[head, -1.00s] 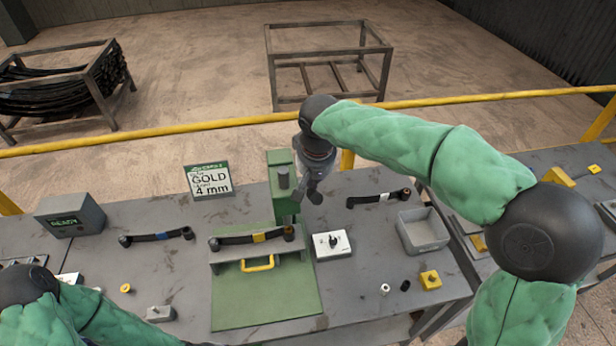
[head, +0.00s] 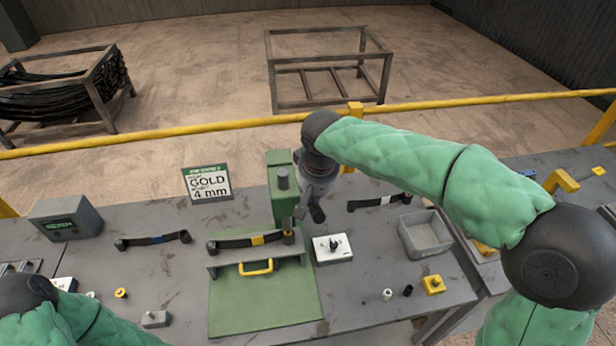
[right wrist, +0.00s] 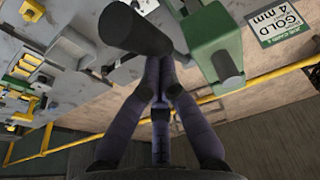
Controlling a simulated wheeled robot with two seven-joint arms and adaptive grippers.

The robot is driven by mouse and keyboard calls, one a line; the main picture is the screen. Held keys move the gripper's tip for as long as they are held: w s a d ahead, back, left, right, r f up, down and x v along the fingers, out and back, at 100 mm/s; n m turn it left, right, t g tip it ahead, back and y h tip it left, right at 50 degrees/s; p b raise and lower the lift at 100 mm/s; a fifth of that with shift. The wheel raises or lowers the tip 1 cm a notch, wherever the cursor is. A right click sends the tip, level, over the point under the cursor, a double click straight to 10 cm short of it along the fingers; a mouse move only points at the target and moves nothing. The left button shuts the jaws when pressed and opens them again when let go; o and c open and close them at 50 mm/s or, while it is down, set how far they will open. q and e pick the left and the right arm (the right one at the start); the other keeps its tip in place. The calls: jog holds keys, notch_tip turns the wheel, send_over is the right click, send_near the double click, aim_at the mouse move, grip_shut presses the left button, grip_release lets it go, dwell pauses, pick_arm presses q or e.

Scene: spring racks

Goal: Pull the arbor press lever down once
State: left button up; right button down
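The green arbor press (head: 283,206) stands at the back middle of the workbench. It also shows in the right wrist view (right wrist: 208,28), at the upper right. Its lever seems to be the thick black bar (right wrist: 132,30) at the top of the right wrist view. My right gripper (head: 309,212) is just right of the press, pointing down. In the right wrist view its fingers (right wrist: 160,75) converge, and the black bar crosses in front of their tips. Contact there is hidden. My left gripper is out of view; only its arm shows at the lower left.
A leaf spring (head: 245,241) with a yellow band lies on the green fixture (head: 265,308) before the press. A white switch box (head: 332,252) and grey bin (head: 425,235) stand right. A sign (head: 208,184) and grey display box (head: 66,217) stand left.

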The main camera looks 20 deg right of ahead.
jog(key=shift+s+a+f+b, duration=0.1)
jog(key=shift+s+f+b, duration=0.25)
jog(key=shift+f, duration=0.25)
jog(key=shift+s+a+f+b, duration=0.1)
jog(key=shift+s+f+b, duration=0.15)
jog(key=shift+f+b, duration=0.4)
jog(key=shift+s+a+f+b, duration=0.1)
jog(key=shift+s+f+b, duration=0.1)
jog(key=shift+f+b, duration=0.45)
jog(key=shift+s+f+b, duration=0.25)
jog(key=shift+f+b, duration=0.25)
jog(key=shift+f, duration=0.3)
jog(key=shift+s+f+b, duration=0.2)
jog(key=shift+f+b, duration=1.55)
jog(key=shift+f, duration=0.45)
